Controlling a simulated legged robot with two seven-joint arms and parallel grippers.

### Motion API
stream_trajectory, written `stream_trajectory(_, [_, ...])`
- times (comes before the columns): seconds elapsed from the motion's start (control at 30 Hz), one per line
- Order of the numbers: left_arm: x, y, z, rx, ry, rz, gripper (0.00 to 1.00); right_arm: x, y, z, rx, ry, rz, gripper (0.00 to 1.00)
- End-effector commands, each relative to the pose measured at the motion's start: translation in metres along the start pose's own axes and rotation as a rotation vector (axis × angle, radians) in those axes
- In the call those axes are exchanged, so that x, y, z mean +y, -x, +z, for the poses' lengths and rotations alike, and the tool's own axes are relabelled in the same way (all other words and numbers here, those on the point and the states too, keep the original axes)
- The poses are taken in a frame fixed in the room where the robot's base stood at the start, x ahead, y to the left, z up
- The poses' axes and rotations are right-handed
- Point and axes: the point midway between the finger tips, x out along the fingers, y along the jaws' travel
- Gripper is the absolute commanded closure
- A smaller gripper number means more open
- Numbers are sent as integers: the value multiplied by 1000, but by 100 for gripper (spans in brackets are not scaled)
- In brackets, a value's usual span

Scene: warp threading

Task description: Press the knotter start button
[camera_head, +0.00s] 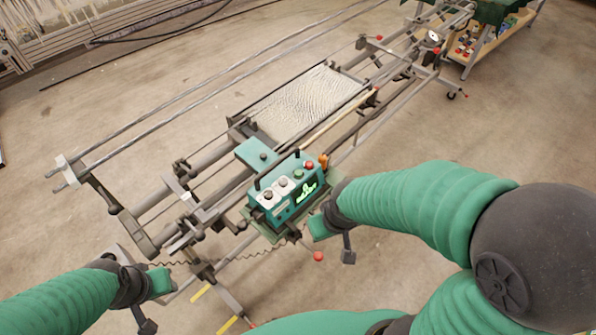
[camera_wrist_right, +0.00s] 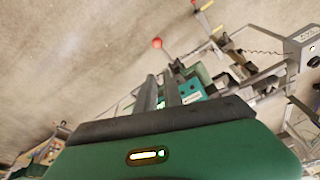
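The knotter is a teal control box (camera_head: 288,190) on the warp frame, with a lit green display (camera_head: 306,191), knobs on a pale panel (camera_head: 276,192), a red button (camera_head: 309,165) and a small green button (camera_head: 299,174). Which one is the start button cannot be read. My right gripper (camera_head: 319,229) is just right of and below the box, apart from the buttons. In the right wrist view its two dark fingers (camera_wrist_right: 164,92) show a narrow gap, with nothing clearly held. My left gripper (camera_head: 160,283) is at lower left, away from the box; its opening is unclear.
A sheet of pale warp threads (camera_head: 307,102) lies on the frame behind the box. Long metal rails (camera_head: 200,95) run across the frame. A red-knobbed lever (camera_head: 318,257) stands close below my right gripper. A cart (camera_head: 490,40) is at upper right. Floor on the right is clear.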

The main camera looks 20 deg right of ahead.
Motion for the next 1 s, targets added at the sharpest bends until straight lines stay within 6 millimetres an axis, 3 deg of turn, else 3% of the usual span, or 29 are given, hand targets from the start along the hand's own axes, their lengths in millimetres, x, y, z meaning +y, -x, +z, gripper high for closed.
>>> stream_trajectory(0.07, [0,0,0,0,0,0,64,0,0,0,0,0,0,100])
stream_trajectory(1.0, [0,0,0,0,0,0,64,0,0,0,0,0,0,100])
